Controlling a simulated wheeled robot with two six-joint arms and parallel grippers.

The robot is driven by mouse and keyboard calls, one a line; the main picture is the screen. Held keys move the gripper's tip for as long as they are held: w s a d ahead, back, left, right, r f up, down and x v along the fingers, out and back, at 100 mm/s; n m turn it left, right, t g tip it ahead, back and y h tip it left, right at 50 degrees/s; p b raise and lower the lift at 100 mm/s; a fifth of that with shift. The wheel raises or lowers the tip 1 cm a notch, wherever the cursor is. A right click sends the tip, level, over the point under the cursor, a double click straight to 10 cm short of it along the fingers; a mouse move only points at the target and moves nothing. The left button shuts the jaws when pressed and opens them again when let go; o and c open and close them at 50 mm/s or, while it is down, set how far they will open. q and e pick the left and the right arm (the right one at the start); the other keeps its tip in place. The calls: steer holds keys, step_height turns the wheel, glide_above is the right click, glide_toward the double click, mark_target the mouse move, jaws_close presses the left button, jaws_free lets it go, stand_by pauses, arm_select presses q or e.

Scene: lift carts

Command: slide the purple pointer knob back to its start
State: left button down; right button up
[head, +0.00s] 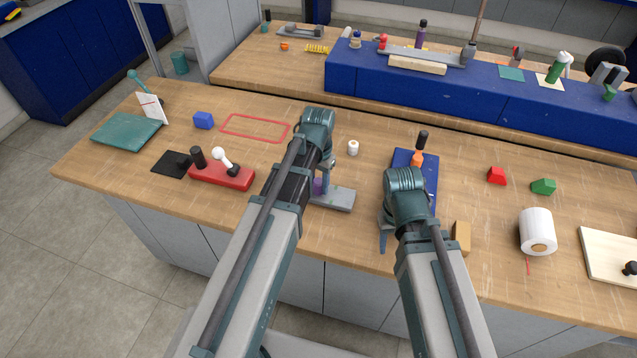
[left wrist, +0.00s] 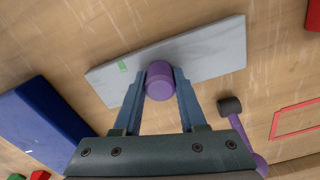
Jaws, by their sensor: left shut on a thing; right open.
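The purple pointer knob (left wrist: 160,82) sits on a flat grey slider rail (left wrist: 210,50), near the middle of its length. A small green mark (left wrist: 122,67) is on the rail to the left of the knob in the left wrist view. My left gripper (left wrist: 159,88) is shut on the knob, one finger on each side. In the head view my left arm hides much of the rail (head: 338,200), and a bit of the purple knob (head: 318,187) shows. My right gripper (head: 386,243) is open and empty, to the right of the rail.
A purple-handled tool with a dark head (left wrist: 230,106) lies close to the rail. A red block with levers (head: 222,176) stands left of my left arm. A blue board (head: 430,176) lies behind my right arm, and a tan block (head: 461,238) stands beside it.

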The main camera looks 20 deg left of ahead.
arm_select(q)
steer(key=shift+a, duration=0.1)
steer(key=a, duration=0.4)
steer(key=shift+w+a, duration=0.1)
steer(key=shift+a, duration=0.05)
steer(key=shift+c, duration=2.3)
jaws_free()
step_height(320, 180, up, 14)
steer(key=p, duration=1.3)
steer(key=shift+p, duration=0.4)
arm_select(e)
step_height(320, 180, up, 14)
arm_select(q)
steer(key=shift+f, duration=0.1)
arm_select(e)
steer(key=shift+f, duration=0.15)
